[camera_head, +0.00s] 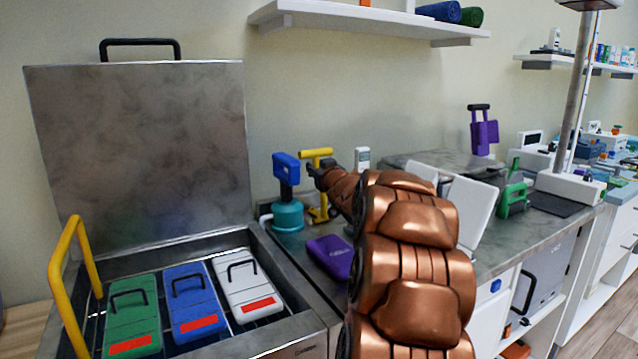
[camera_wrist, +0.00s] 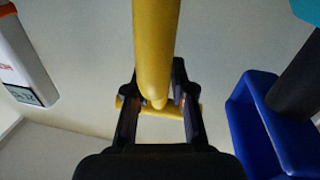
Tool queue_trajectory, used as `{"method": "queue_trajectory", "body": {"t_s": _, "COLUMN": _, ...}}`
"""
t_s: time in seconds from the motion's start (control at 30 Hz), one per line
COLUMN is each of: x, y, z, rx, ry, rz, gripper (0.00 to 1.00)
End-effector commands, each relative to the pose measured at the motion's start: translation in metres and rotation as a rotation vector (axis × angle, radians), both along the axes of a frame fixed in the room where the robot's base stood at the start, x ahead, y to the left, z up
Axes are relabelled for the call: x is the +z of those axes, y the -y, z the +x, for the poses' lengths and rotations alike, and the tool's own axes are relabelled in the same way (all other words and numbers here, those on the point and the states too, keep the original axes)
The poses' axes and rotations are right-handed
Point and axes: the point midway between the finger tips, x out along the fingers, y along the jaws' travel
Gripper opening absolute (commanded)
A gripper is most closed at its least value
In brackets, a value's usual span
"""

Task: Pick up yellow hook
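The yellow hook (camera_head: 319,185) stands upright on the grey counter in the head view, a T-shaped bar on a thin post. In the wrist view its long yellow bar (camera_wrist: 153,45) runs down from the top between my fingers, with a short crosspiece behind them. My gripper (camera_head: 318,172) is at the upper part of the hook, coming from the right. In the wrist view my gripper (camera_wrist: 156,75) has one finger on each side of the bar, with narrow gaps showing. It looks open around the bar; contact is not clear. My copper arm hides part of the counter.
A blue and teal device (camera_head: 287,190) stands close left of the hook. A white device (camera_head: 362,158) is behind right. A purple box (camera_head: 330,257) lies in front.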

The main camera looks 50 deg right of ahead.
Motion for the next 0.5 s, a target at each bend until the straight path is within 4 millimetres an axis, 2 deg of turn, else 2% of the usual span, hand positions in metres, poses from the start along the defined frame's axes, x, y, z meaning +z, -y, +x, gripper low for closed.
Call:
{"method": "queue_trajectory", "body": {"t_s": 0.03, "x": -0.0001, "y": 0.0001, "z": -0.0001, "rx": 0.0, "ry": 0.0, "rz": 0.0, "gripper": 0.15}}
{"method": "queue_trajectory", "body": {"t_s": 0.2, "x": -0.0002, "y": 0.0001, "z": -0.0001, "rx": 0.0, "ry": 0.0, "rz": 0.0, "gripper": 0.0}}
{"method": "queue_trajectory", "body": {"t_s": 0.5, "x": -0.0002, "y": 0.0001, "z": -0.0001, "rx": 0.0, "ry": 0.0, "rz": 0.0, "gripper": 0.0}}
